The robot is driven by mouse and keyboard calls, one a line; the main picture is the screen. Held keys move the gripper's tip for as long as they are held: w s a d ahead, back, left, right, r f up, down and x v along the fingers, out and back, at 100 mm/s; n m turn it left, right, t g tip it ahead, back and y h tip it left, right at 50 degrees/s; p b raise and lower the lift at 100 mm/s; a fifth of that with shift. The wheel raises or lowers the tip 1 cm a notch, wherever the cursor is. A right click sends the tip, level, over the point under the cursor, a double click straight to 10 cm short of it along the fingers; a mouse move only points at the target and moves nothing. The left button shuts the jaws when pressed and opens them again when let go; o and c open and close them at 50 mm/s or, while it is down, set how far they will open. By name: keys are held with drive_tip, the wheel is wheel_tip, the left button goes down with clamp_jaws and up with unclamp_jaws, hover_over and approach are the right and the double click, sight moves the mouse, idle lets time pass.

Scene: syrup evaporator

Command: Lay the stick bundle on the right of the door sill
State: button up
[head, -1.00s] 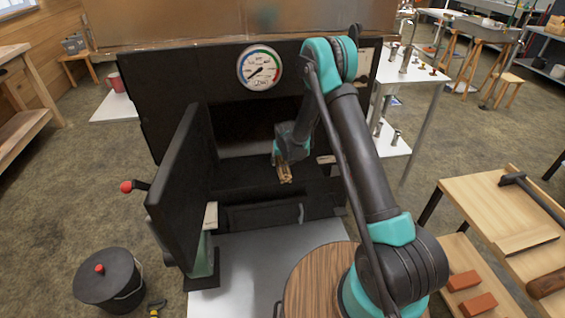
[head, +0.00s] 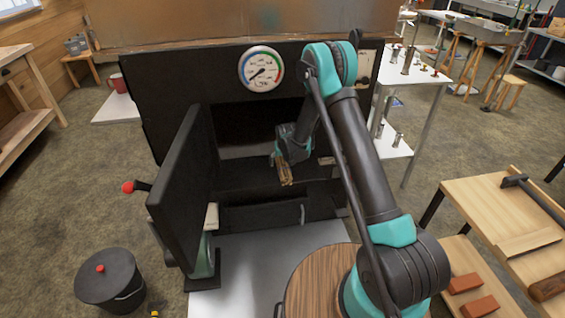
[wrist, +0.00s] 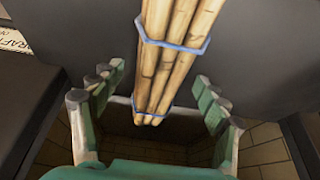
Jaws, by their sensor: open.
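The stick bundle (head: 285,173), pale sticks tied with blue bands, is at the dark door sill (head: 235,180) of the firebox, right of the sill's middle. It also shows in the wrist view (wrist: 168,62), running lengthwise between the spread fingers. My gripper (head: 281,158) reaches into the opening from above; in the wrist view its fingers (wrist: 155,108) are open, with a visible gap on each side of the bundle. I cannot tell whether the bundle rests fully on the sill. The black firebox door (head: 184,190) stands swung open on the left.
A pressure gauge (head: 261,69) is on the black front above the opening. A round wooden top (head: 315,285) and a grey metal surface (head: 240,250) lie in front. A lidded black bucket (head: 108,280) stands on the floor at left. A wooden bench (head: 485,215) is at right.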

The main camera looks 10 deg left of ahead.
drive_tip(key=shift+r, duration=0.1)
drive_tip(key=v, duration=1.2)
drive_tip(key=s+d+r, duration=0.6)
drive_tip(key=d+r, duration=0.2)
drive_tip(key=d, duration=0.2)
drive_tip(key=s+d+r+m, duration=0.2)
drive_tip(key=s+d+r, duration=0.2)
drive_tip(key=s+d, duration=0.9)
drive_tip(key=s, duration=0.6)
drive_tip(key=s+d+m+h, duration=0.1)
drive_tip(key=s+d, duration=0.4)
drive_tip(key=s, duration=0.5)
drive_tip(key=shift+f, duration=0.35)
drive_tip(key=shift+d, duration=0.1)
